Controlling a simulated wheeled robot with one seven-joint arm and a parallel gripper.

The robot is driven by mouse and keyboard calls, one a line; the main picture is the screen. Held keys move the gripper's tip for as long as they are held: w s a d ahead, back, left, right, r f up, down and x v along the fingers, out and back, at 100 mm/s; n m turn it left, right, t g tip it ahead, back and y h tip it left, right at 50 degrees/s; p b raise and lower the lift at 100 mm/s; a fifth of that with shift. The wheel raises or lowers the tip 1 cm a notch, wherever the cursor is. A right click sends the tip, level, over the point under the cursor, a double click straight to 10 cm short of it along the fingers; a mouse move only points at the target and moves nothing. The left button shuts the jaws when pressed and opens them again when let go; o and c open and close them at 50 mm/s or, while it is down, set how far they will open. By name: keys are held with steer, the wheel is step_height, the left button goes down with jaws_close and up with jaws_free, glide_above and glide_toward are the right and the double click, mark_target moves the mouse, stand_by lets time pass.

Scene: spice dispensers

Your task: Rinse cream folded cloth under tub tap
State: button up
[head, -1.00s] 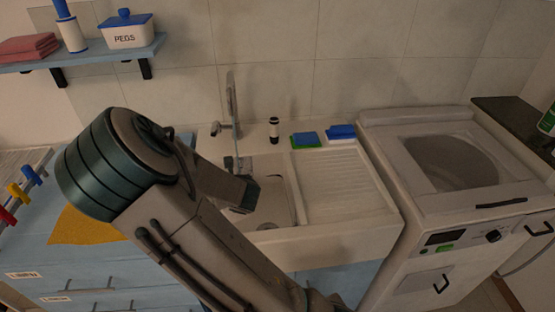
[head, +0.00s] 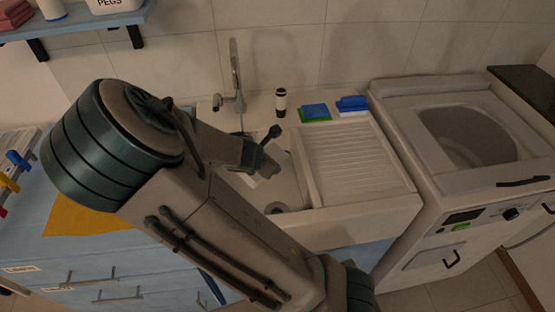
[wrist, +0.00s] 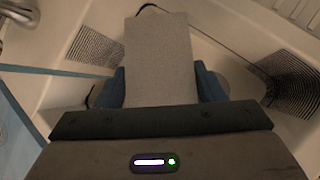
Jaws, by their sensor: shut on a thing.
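My gripper (wrist: 161,86) is shut on the cream folded cloth (wrist: 158,50), which sticks out flat beyond its blue fingers in the wrist view. The tub tap (head: 235,72) stands at the back left of the basin, close to my gripper. A thin bluish streak below the spout looks like running water. In the wrist view a similar streak (wrist: 60,71) runs toward the left finger; I cannot tell whether it touches the cloth.
The ribbed draining board (head: 342,165) is right of the basin. A dark-topped bottle (head: 281,103), a blue-and-green sponge (head: 314,112) and a blue brush (head: 352,104) stand along the back ledge. The washing machine (head: 440,215) is at right; a yellow cloth (head: 80,215) lies at left.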

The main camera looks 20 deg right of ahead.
mark_target(277, 159)
steer(key=shift+s+d+r+m, duration=0.1)
steer(key=shift+s+r+m, duration=0.15)
steer(key=shift+m, duration=0.65)
steer(key=s+d+r+m+g+h+b, duration=0.15)
steer(key=s+r+m+g, duration=0.25)
steer(key=m, duration=0.4)
steer(key=w+a+f, duration=0.1)
steer(key=w, duration=0.6)
steer(key=w+a+f, duration=0.1)
steer(key=w+a, duration=0.1)
steer(key=w, duration=0.5)
steer(key=shift+f, duration=0.35)
steer(key=shift+h, duration=0.25)
steer(key=shift+d, duration=0.15)
steer(key=shift+d, duration=0.45)
steer(key=shift+a, duration=0.15)
steer(key=shift+a, duration=0.4)
